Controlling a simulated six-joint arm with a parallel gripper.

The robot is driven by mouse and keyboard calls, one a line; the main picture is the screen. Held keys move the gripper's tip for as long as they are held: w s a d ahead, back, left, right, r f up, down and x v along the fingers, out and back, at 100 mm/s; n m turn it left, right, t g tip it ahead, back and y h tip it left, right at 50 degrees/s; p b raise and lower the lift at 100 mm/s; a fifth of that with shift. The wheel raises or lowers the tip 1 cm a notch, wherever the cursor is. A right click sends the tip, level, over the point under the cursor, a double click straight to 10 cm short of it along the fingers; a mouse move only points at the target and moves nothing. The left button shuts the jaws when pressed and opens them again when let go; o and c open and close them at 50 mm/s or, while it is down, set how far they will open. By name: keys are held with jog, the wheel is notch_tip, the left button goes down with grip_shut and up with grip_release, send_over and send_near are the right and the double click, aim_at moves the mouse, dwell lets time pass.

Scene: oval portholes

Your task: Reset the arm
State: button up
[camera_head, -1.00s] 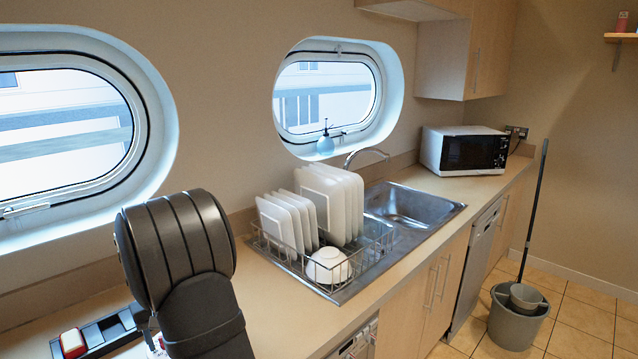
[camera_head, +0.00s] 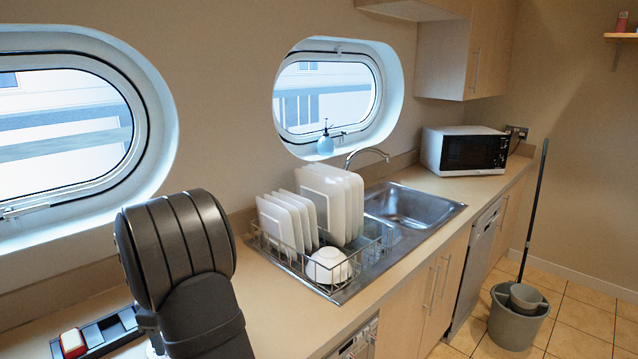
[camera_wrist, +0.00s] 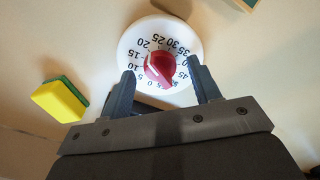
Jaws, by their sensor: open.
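In the wrist view my gripper (camera_wrist: 163,90) is open, its two dark fingers spread apart. Between and beyond the fingertips is a white round dial (camera_wrist: 188,38) with black numbers and a red knob (camera_wrist: 160,68). Nothing is held between the fingers. I cannot tell how far the fingertips are from the dial. In the head view my dark arm fills the lower left, and the gripper is hidden.
A yellow and green sponge (camera_wrist: 60,99) lies left of the gripper. In the head view, a dark tray (camera_head: 108,330) holds a red and white item (camera_head: 73,342). A dish rack (camera_head: 345,272) with plates and a bowl (camera_head: 328,266) stands right of my arm, beside the sink (camera_head: 408,205).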

jog(key=shift+n, duration=1.4)
dwell(0.5)
jog(key=m, duration=0.5)
jog(key=shift+m, duration=0.3)
jog(key=m, duration=0.4)
jog(key=shift+m, duration=0.4)
